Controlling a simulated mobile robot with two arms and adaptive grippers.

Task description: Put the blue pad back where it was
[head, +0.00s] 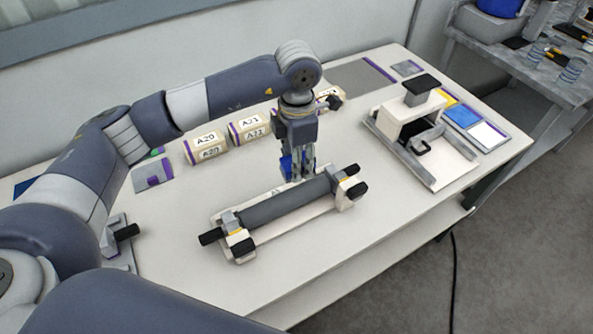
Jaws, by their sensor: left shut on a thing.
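My left gripper (297,172) points down above the back side of the grey roller on its stand. It is shut on a small blue pad (286,165), partly hidden by the fingers. A flat blue square (462,116) lies at the right of the table, between a yellow square (446,98) and a white square (488,134). I cannot tell whether this blue square is a pad or a marked place. My right gripper is out of view.
The grey roller (285,202) lies in a white stand with black knobs. White labelled blocks (205,147) stand in a row behind it. A white press-like fixture (415,125) stands before the coloured squares. The table's front right is clear.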

